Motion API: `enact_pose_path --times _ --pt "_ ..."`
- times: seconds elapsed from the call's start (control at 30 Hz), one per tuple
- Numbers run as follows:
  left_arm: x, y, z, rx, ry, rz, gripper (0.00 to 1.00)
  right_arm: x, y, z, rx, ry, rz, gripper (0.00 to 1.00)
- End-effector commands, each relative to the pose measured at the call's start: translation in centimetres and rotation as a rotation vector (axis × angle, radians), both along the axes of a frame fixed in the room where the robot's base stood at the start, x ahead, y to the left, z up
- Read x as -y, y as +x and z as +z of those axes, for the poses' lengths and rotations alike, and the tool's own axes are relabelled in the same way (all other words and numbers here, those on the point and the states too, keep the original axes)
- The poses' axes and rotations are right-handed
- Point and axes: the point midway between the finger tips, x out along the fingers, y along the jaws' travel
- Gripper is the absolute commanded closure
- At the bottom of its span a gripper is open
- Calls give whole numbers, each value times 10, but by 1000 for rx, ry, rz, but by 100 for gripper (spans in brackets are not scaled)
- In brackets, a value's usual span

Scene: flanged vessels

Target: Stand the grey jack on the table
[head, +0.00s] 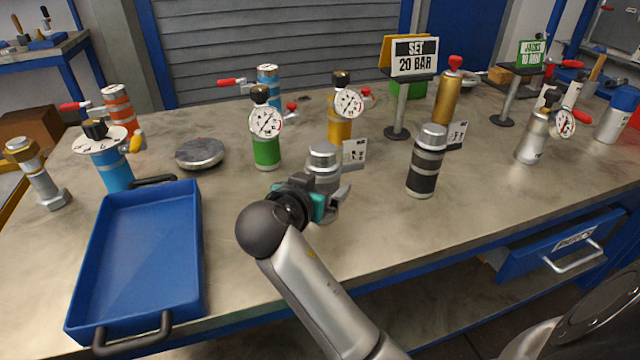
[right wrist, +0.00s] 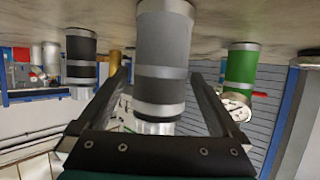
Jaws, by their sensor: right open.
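The grey jack (head: 324,160) stands upright on the table (head: 400,230), partly hidden behind my right gripper (head: 326,196) in the head view. In the right wrist view, which is upside down, the grey jack (right wrist: 163,50) has its base on the table top and its silver cap towards my palm. The open fingers of my right gripper (right wrist: 161,76) lie on either side of it, with a visible gap at each side. My left gripper is not in view.
A black jack (head: 426,165) stands to the right and a green jack with a gauge (head: 266,150) to the left. A blue tray (head: 188,260) lies at the left front. A round grey disc (head: 200,153) lies behind it. The table front right of my gripper is clear.

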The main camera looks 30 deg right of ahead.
Motion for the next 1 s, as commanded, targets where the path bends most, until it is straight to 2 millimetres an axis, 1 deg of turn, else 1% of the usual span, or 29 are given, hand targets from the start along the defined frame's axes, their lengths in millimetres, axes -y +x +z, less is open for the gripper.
enact_pose_path --times 0.1,0.17,0.6,0.8,1.0 --pt "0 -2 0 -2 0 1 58 -1 0 5 2 0 1 0" --pt "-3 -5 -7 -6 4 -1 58 -6 -4 7 2 1 2 0" --pt "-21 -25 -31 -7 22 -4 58 -46 -35 28 1 2 2 0" --pt "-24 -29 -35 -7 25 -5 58 -54 -42 32 2 0 1 0" --pt "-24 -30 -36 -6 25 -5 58 -55 -43 32 2 0 1 0"
